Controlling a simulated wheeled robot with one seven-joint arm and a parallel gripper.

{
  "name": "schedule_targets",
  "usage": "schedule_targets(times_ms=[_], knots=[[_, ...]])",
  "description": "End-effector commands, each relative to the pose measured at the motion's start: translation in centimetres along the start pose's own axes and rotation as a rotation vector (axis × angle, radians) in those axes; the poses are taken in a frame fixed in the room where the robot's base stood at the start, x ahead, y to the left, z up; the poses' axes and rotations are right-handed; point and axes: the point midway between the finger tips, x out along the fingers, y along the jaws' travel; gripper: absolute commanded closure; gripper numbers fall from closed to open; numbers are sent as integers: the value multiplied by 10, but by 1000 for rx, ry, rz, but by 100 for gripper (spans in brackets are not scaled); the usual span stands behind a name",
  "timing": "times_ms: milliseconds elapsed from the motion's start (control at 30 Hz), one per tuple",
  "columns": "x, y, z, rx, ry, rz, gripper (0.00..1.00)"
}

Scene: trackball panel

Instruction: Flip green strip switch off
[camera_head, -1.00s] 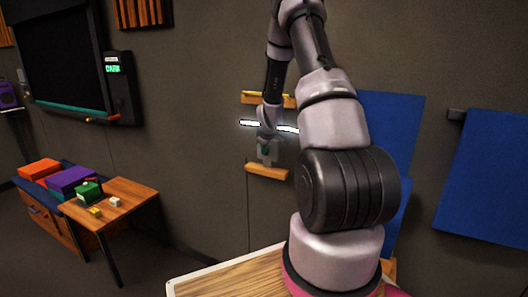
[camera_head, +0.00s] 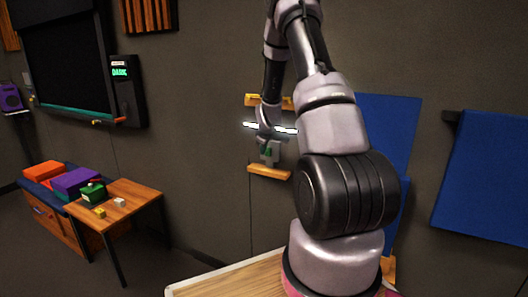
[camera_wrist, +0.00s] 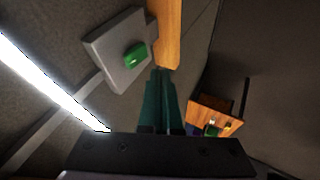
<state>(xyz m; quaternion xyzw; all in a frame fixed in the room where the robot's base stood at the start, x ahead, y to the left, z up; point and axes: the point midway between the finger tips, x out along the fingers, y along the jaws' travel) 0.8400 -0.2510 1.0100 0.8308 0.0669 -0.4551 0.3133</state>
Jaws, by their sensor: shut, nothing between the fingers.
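The green switch (camera_wrist: 135,54) is a small green rocker on a square grey plate (camera_wrist: 104,47), fixed to the wall beside a wooden ledge. A glowing white light strip (camera_wrist: 48,82) runs past the plate, and it also shows lit in the head view (camera_head: 285,129). My gripper (camera_wrist: 161,72) is shut and empty. Its teal fingertips are just below and right of the switch in the wrist view, near the plate's edge; whether they touch it I cannot tell. In the head view my gripper (camera_head: 267,155) is in front of the plate and partly hides it.
The wooden ledge (camera_head: 269,172) lies under the plate, with another wooden strip above. Blue panels (camera_head: 485,170) hang at the right. A small wooden table (camera_head: 130,197) with blocks stands at the left, below a dark screen (camera_head: 65,55).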

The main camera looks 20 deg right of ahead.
Motion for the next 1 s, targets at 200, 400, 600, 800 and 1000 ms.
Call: schedule_targets(times_ms=[200,400,600,800,1000], knots=[[-22,2,-1,-1,1,1,100],[-50,4,-2,-1,3,1,100],[-81,6,-2,-1,3,2,100],[-98,7,-2,-1,1,0,100],[-100,7,-2,0,0,0,100]])
